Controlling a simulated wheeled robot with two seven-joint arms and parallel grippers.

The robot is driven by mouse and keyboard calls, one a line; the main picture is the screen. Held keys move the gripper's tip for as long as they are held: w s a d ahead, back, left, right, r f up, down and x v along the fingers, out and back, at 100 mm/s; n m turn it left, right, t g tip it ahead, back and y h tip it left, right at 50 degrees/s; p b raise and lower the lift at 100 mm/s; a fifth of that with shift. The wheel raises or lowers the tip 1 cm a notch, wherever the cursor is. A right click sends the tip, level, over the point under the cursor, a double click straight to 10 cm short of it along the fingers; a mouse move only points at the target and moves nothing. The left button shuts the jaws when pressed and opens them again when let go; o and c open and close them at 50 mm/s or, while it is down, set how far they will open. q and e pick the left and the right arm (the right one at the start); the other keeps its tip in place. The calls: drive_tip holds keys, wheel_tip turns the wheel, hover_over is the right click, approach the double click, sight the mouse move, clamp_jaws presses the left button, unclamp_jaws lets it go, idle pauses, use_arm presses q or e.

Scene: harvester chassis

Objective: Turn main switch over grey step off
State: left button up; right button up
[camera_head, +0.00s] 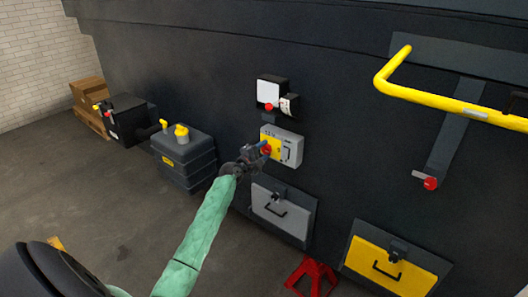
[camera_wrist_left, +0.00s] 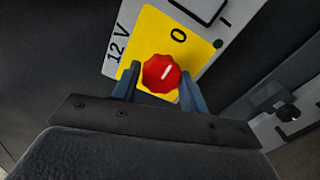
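The main switch is a red round knob (camera_wrist_left: 162,72) with a white line that points up and to the right. My left gripper (camera_head: 262,147) is at this knob. In the left wrist view its two blue fingers (camera_wrist_left: 160,83) lie on either side of the knob and appear to touch it. The grey step (camera_head: 283,212) is a hinged plate with a black handle below the panel. My right gripper is not in view.
A black and white box (camera_head: 269,92) with a red knob sits above the panel. A yellow step (camera_head: 388,266) and a yellow rail (camera_head: 445,102) are at the right. A red stand (camera_head: 312,275) is below. Dark boxes (camera_head: 186,158) stand at the left.

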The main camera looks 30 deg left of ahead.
use_arm(q)
drive_tip(key=o, duration=0.3)
drive_tip(key=shift+a, duration=0.1)
drive_tip(key=shift+s+f, duration=0.1)
drive_tip(key=shift+s, duration=0.05)
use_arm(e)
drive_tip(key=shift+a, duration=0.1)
use_arm(q)
drive_tip(key=shift+s+b, duration=0.3)
drive_tip(key=s+b, duration=0.2)
drive_tip(key=s, duration=0.5)
drive_tip(key=shift+a, duration=0.3)
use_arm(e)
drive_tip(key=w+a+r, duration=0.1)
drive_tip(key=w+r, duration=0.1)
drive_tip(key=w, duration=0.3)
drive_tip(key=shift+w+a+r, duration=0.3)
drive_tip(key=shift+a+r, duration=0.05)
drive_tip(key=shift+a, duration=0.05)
